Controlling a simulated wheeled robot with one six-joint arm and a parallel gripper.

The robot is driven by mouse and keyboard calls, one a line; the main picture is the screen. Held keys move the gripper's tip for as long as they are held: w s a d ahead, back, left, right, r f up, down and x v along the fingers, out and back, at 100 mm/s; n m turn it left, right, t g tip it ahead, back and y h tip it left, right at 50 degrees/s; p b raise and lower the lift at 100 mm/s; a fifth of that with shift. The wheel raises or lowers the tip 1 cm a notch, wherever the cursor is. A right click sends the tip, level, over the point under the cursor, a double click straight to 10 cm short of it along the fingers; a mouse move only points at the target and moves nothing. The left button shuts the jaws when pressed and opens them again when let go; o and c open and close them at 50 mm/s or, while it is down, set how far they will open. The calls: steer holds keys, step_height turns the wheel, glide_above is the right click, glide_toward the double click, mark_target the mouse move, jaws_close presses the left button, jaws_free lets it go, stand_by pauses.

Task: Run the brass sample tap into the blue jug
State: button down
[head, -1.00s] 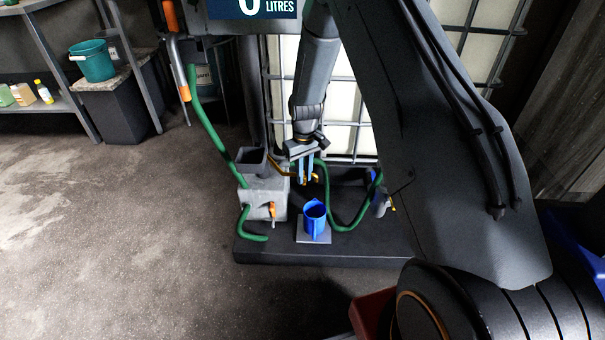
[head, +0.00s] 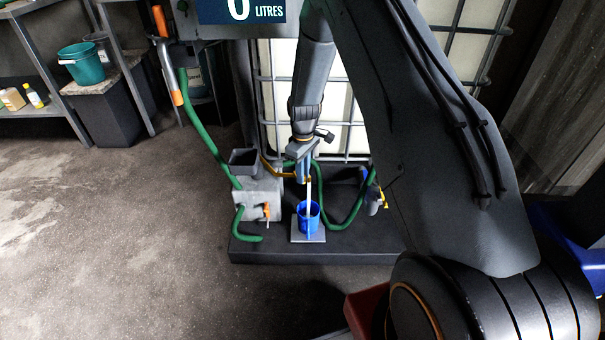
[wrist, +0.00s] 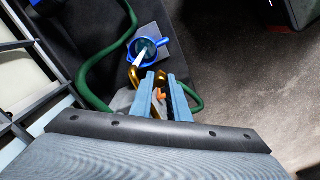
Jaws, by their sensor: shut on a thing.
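The brass tap (head: 285,174) comes off the grey box and shows as a gold spout in the wrist view (wrist: 133,76). My gripper (head: 303,180) is at the tap; in the wrist view its two blue fingers (wrist: 163,82) stand either side of a brass piece, shut on it. A pale stream runs down from the tap into the blue jug (head: 308,219), which stands upright below on a grey plate (head: 299,237). The wrist view shows the stream entering the open jug (wrist: 160,43). The jug's fill level cannot be told.
The grey box (head: 257,198) with an orange-handled valve (head: 266,210) stands left of the jug on the dark platform (head: 270,252). Green hoses (head: 340,226) loop around both. A caged white tank (head: 340,110) stands behind. The floor at left is clear.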

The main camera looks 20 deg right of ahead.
steer(key=c, duration=1.7)
jaws_free()
steer(key=shift+r+p, duration=0.35)
steer(key=shift+r, duration=3.6)
